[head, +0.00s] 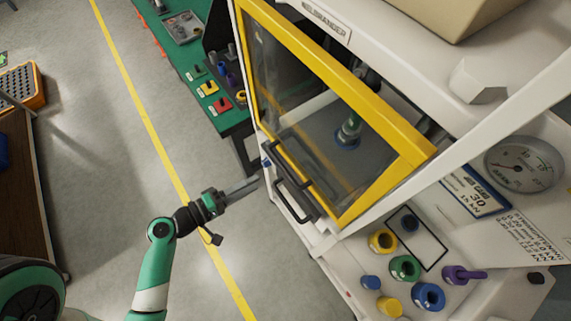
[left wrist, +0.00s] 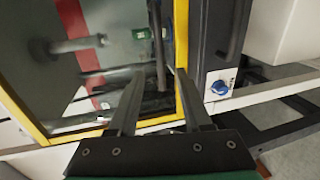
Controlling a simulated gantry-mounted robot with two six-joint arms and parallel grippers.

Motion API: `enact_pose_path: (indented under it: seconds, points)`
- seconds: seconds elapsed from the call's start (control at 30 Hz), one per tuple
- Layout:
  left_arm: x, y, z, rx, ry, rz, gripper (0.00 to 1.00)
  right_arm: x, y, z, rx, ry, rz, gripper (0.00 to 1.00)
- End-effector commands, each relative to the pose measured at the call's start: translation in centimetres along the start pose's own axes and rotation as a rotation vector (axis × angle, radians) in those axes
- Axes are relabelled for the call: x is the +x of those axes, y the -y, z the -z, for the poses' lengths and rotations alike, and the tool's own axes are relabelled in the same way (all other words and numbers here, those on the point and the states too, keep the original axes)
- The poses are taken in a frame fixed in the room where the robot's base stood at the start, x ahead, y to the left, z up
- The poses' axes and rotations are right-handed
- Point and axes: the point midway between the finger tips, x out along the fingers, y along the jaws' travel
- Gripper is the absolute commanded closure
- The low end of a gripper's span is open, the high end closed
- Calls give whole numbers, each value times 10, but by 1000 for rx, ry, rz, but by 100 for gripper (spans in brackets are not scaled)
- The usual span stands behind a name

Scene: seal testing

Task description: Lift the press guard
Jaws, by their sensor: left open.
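The press guard (head: 418,150) is a yellow-framed clear panel on the front of the white press; its lower edge looks closed against the press. A black bar handle (head: 292,188) is fixed at its lower front. My left gripper (head: 256,184) is just left of the handle in the head view, fingers pointing at it, apparently apart from it. In the left wrist view the open fingers (left wrist: 158,72) face the guard's yellow frame (left wrist: 181,30). A dark bar, probably the handle (left wrist: 158,45), shows between the fingertips; I cannot tell its depth. My right gripper is not in view.
A green bench (head: 187,62) stands behind at left. A blue knob (left wrist: 219,87) is near the frame. Floor beside my left arm is clear.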

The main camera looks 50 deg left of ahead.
Motion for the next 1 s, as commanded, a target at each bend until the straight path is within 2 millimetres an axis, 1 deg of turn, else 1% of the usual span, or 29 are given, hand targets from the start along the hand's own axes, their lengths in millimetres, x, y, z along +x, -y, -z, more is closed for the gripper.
enact_pose_path:
  seconds: [0.17,0.23,0.27,0.3,0.5,0.6,0.77,1.0]
  points:
    - [18,8,-1,8,9,2,51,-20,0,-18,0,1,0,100]
    - [30,8,-2,11,9,-4,51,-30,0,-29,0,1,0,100]
    - [35,5,-2,9,9,-7,51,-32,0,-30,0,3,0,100]
    - [44,-2,-2,6,10,-3,51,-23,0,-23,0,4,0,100]
    - [89,-3,-2,4,7,-4,51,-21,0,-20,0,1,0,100]
    - [104,-2,-1,3,4,-2,51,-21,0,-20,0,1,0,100]
    - [115,-2,-1,4,2,-2,51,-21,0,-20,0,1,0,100]
    - [115,-1,0,3,1,-2,51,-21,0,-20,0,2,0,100]
